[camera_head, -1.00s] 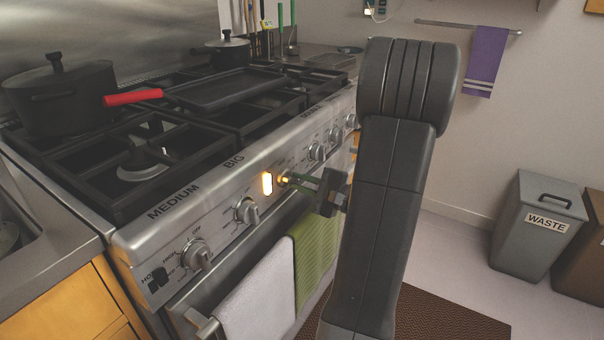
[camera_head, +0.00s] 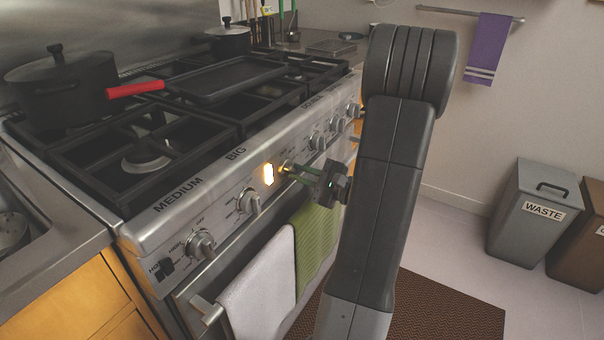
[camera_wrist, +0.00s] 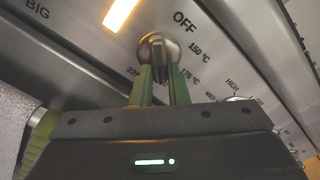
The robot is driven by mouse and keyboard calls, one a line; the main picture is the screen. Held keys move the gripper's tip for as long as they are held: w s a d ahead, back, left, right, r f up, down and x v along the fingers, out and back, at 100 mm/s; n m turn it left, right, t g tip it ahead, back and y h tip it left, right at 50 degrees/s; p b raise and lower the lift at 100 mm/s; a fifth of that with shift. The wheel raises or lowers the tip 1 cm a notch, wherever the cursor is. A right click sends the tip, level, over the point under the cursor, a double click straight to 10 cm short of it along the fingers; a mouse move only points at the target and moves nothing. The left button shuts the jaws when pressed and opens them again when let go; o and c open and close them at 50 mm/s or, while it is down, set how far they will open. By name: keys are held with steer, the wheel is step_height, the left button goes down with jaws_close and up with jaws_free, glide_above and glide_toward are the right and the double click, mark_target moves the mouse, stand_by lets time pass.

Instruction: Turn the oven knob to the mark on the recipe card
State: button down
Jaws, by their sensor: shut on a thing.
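The oven knob (camera_wrist: 158,48) is a round grey metal knob with a raised grip bar, on the front panel beside the glowing light. Around it the wrist view shows OFF, 150 °C, 175 °C and a partly hidden mark at left. My gripper (camera_wrist: 160,78) has its green fingers closed on the knob's bar from below. I cannot tell exactly which mark the bar points to. In the head view my gripper (camera_head: 300,172) is at the panel, and the knob (camera_head: 284,166) is partly hidden by it. No recipe card can be made out.
Other burner knobs (camera_head: 201,244) line the panel on both sides. A white towel (camera_head: 258,284) and a green towel (camera_head: 317,238) hang from the oven handle below. A waste bin (camera_head: 535,212) stands at right.

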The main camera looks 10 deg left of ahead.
steer(key=c, duration=1.4)
jaws_free()
steer(key=p+v, duration=0.1)
steer(key=v, duration=1.3)
steer(key=shift+a, duration=0.15)
steer(key=b+x, duration=0.1)
steer(key=x, duration=1.2)
steer(key=shift+w+a, duration=0.15)
steer(key=shift+a, duration=0.2)
steer(key=shift+d, duration=0.1)
